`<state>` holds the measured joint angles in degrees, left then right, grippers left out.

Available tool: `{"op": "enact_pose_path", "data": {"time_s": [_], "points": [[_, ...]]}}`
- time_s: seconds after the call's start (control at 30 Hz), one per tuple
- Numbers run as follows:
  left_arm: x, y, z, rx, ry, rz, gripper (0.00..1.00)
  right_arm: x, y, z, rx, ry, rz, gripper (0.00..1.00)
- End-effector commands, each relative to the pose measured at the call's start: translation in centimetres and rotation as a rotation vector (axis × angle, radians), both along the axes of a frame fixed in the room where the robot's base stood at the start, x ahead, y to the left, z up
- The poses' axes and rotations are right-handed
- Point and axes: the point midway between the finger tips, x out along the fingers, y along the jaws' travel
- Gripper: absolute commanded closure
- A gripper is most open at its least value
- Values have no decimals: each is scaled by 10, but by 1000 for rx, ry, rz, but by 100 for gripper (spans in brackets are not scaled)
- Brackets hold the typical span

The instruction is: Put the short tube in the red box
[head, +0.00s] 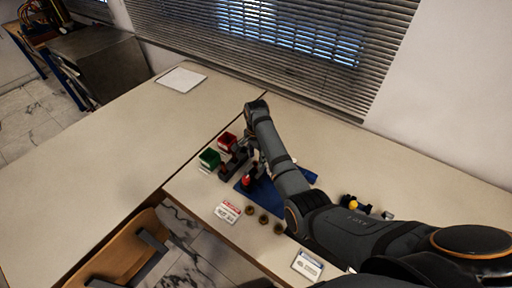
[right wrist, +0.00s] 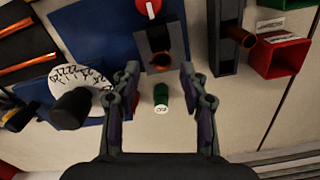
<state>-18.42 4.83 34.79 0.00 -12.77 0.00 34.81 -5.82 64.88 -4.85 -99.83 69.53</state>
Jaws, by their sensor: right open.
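The red box (head: 227,141) stands at the back left of the work area; in the right wrist view it (right wrist: 281,56) is at the right edge. A short copper-coloured tube (right wrist: 240,36) shows at the dark channel beside the box. Another copper-coloured piece (right wrist: 161,60) sits in a grey block (right wrist: 146,42); I cannot tell which is the short tube. My right gripper (right wrist: 160,74) is open, its fingers either side of a green cylinder with a white end (right wrist: 161,98), with gaps on both sides. In the head view my arm partly hides this area. My left gripper is not in view.
A green box (head: 209,158) stands near the red box. A blue mat (head: 264,198) lies under the fixtures. A numbered white dial (right wrist: 65,78) is left of the gripper. Several brass pieces (head: 263,219) and a card (head: 228,212) lie in front. The left table is largely clear.

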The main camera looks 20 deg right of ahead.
Motion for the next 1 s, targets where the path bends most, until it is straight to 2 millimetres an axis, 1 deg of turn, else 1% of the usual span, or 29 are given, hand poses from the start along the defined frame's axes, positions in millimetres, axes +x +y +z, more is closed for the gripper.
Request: {"op": "enact_pose_path", "data": {"time_s": [0.1,0.2,0.27,0.4,0.53,0.63,0.67,0.9,0.97,1.0], "points": [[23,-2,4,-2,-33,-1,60,-1,0,-23,0,3,0,56],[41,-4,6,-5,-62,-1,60,0,0,-39,0,1,0,56],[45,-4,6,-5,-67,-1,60,0,0,-45,0,1,0,56],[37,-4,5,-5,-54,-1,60,0,0,-54,0,0,0,56],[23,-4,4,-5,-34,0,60,0,0,-55,0,-1,0,56],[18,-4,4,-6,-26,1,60,0,0,-55,0,-1,0,56],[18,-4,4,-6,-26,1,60,0,0,-55,0,-1,0,58],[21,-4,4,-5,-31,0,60,0,0,-55,0,-1,0,90],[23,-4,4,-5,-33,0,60,0,0,-55,0,-1,0,98],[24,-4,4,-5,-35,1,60,0,0,-54,0,-1,0,100]]}}
